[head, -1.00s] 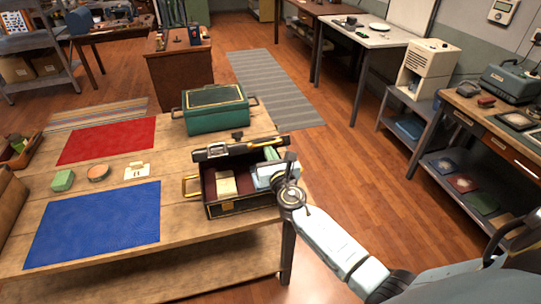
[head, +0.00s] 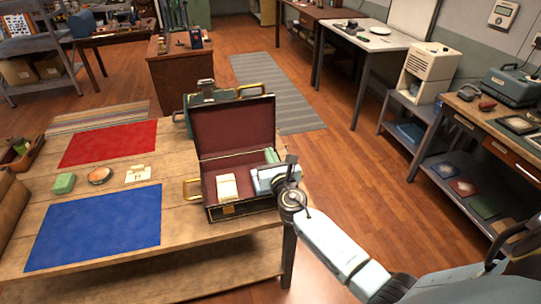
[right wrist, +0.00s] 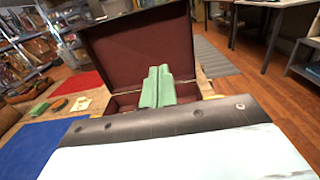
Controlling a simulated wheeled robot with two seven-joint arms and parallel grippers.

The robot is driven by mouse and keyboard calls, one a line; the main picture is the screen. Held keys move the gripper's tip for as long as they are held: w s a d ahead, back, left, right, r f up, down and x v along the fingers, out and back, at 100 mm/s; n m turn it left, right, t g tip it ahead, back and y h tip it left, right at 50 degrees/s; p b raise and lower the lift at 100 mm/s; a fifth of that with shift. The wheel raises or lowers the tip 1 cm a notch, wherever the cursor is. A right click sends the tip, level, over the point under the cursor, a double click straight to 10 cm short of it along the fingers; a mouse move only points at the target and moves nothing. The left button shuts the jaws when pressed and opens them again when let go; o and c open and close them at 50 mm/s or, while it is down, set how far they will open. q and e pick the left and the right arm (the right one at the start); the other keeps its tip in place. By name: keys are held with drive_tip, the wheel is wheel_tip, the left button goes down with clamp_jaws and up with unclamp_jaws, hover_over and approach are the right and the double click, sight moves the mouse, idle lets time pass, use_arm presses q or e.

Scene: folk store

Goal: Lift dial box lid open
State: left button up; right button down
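The dial box (head: 240,205), a dark case with brass trim, stands at the right end of the wooden table. Its lid (head: 235,128) stands up at the back, showing a dark red lining; it also shows in the right wrist view (right wrist: 140,50). A cream packet (head: 227,187) and green items (right wrist: 157,87) lie inside. My right gripper (head: 266,178) is at the box's right front, over the opening and clear of the raised lid. Its fingertips cannot be made out. My left gripper is not in view.
A green case (head: 181,117) stands behind the lid, mostly hidden. A blue mat (head: 95,225) and a red mat (head: 108,142) lie left of the box. Between them are a green block (head: 64,183), a round tin (head: 100,175) and a cream item (head: 138,174).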

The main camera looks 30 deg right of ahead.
drive_tip(key=p+v, duration=0.1)
drive_tip(key=v, duration=1)
drive_tip(key=shift+p, duration=0.35)
drive_tip(key=s+f+m+g+y+b, duration=0.1)
drive_tip(key=s+f+m+g+b, duration=0.3)
drive_tip(key=f, duration=0.8)
drive_tip(key=s+f+m+g+b, duration=0.15)
drive_tip(key=s+f+m, duration=0.4)
drive_tip(key=f, duration=0.65)
drive_tip(key=s+f+m+g+y+b, duration=0.1)
drive_tip(key=s+f+m+g, duration=0.4)
drive_tip(key=f, duration=0.7)
drive_tip(key=s+a+f+m+g+b, duration=0.1)
drive_tip(key=s+f+m+g+b, duration=0.1)
drive_tip(key=s+f+m, duration=0.3)
drive_tip(key=s+a+f+m+g+y+b, duration=0.1)
drive_tip(key=s+f+m, duration=0.5)
drive_tip(key=s, duration=0.8)
drive_tip(key=s+a+f+m+g+y+b, duration=0.1)
drive_tip(key=s+a+f+m+g+b, duration=0.1)
drive_tip(key=s+f+m, duration=0.3)
drive_tip(key=s+f+g+b, duration=0.1)
drive_tip(key=s+f, duration=0.3)
drive_tip(key=s, duration=0.1)
drive_tip(key=shift+s, duration=0.15)
